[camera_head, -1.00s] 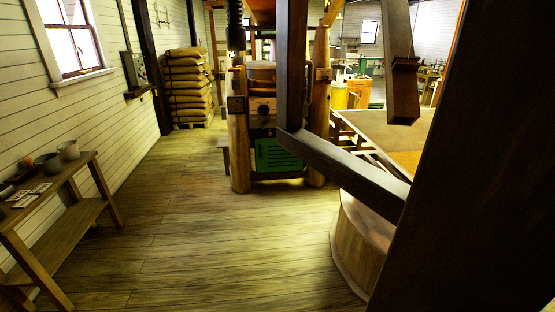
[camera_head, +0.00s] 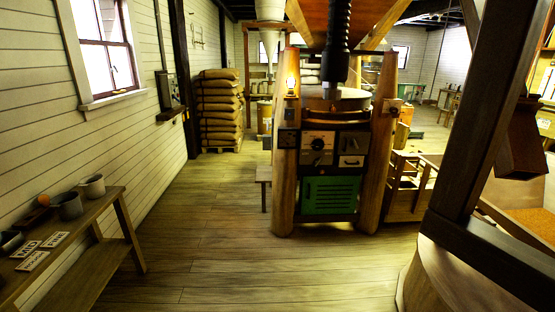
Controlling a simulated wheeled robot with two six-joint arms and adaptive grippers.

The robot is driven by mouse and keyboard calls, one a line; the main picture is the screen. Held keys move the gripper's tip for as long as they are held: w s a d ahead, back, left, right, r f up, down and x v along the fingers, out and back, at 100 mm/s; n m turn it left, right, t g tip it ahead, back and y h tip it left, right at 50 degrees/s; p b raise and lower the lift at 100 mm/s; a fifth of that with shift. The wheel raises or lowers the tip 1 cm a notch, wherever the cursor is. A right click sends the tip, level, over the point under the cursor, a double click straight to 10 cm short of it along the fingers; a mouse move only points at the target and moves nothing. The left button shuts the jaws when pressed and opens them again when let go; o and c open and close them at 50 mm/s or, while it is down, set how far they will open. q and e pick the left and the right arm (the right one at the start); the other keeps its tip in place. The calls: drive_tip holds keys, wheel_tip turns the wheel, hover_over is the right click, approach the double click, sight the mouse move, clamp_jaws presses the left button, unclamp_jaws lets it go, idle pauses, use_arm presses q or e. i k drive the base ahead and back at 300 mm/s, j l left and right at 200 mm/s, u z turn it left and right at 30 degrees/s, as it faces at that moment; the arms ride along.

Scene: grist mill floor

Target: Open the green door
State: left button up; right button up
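The green door (camera_head: 330,195) is a slatted panel low on the front of the mill machine (camera_head: 333,148), between two thick wooden posts. It looks shut and lies flush with the dark front. Above it are a panel with a round dial (camera_head: 318,143) and a small pale drawer or plate (camera_head: 352,161). The door is some way off across the floor, a little right of the picture's middle. Neither of my grippers shows in the head view.
A wooden side table (camera_head: 95,262) with pots and cards stands at left. Dark timbers (camera_head: 492,110) and a round wooden casing (camera_head: 450,285) block the right foreground. Stacked sacks (camera_head: 220,110) stand at the back. The plank floor (camera_head: 235,245) ahead is clear; a small bench (camera_head: 264,174) stands beside the machine.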

sight(333, 194)
drive_tip(key=i+j, duration=0.15)
drive_tip(key=i, duration=0.3)
drive_tip(key=i+j, duration=0.1)
drive_tip(key=i, duration=0.4)
drive_tip(key=i+j, duration=0.15)
drive_tip(key=i, duration=0.3)
drive_tip(key=i+j, duration=0.15)
drive_tip(key=i, duration=0.3)
drive_tip(key=i+l+u, duration=0.35)
drive_tip(key=i, duration=0.5)
drive_tip(key=i+l+u, duration=0.3)
drive_tip(key=i+l, duration=0.5)
